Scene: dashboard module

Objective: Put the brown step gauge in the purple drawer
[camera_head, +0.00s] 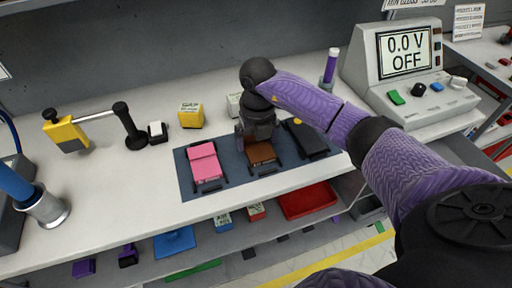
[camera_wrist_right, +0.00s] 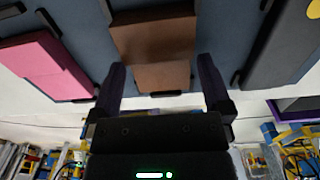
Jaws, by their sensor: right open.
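The brown step gauge (camera_head: 263,153) lies in the middle of the dark blue mat (camera_head: 230,182), between a pink block and a black block. My right gripper (camera_head: 256,140) is directly over the far part of the brown step gauge and hides some of it. In the right wrist view, the open fingers (camera_wrist_right: 160,82) point toward the brown step gauge (camera_wrist_right: 163,77), one at each side of its near end; whether they touch it is unclear. A purple-edged opening (camera_wrist_right: 298,104) shows at the right; I cannot tell whether it is the purple drawer. My left gripper is not in view.
The pink block (camera_head: 205,163) and black block (camera_head: 308,138) lie close on either side. A yellow box (camera_head: 190,115) and a voltmeter (camera_head: 405,68) stand behind. A lower shelf holds a red tray (camera_head: 306,201). The bench front left of the mat is clear.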

